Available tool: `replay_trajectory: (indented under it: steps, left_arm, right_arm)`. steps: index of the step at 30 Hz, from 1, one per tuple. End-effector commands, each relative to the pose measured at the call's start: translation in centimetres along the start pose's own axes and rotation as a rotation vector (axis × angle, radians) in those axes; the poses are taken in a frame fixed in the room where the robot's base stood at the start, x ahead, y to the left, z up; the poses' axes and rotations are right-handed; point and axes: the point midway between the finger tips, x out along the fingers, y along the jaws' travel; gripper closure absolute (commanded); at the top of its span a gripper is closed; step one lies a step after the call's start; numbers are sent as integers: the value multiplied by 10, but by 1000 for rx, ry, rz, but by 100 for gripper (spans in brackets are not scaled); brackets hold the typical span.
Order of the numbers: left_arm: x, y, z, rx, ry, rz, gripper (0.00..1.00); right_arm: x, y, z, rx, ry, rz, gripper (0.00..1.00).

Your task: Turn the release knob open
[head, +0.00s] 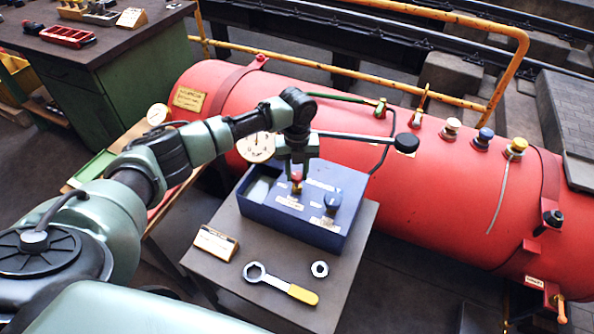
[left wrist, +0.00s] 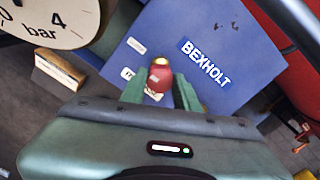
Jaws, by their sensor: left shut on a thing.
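A blue box (head: 318,235) stands on a small dark table. My left gripper (head: 297,184) points down over the box, shut on the red knob. In the left wrist view the red knob (left wrist: 160,76), with a yellowish top, sits between my two green fingers. A "BEXHOLT" label (left wrist: 204,63) shows beside it. Which knob is the release knob cannot be read. My right gripper is not in view.
A wrench with a yellow handle (head: 302,294), a nut (head: 320,268) and a small sign (head: 216,243) lie on the small table (head: 290,312). A red tank (head: 450,205) with valves lies behind. A pressure gauge (head: 256,147) and a black-ended lever (head: 406,142) are close to my gripper.

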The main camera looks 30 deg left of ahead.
Motion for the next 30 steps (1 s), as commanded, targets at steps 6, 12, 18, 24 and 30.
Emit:
replay_trajectory:
  steps: [6, 12, 18, 24, 30]
  left_arm:
    - [-4, 0, -1, -135, 4, 1, 100]
    - [-5, 0, -1, -315, 3, 1, 100]
    - [-5, -1, 0, -507, 3, 0, 100]
    - [-4, -1, 0, -697, 1, 0, 100]
    - [-4, -1, 0, -887, 1, 0, 100]
  right_arm:
    - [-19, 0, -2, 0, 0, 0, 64]
    - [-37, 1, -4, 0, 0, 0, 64]
    - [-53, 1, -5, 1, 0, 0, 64]
    - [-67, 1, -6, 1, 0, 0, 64]
    - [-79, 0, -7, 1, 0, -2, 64]
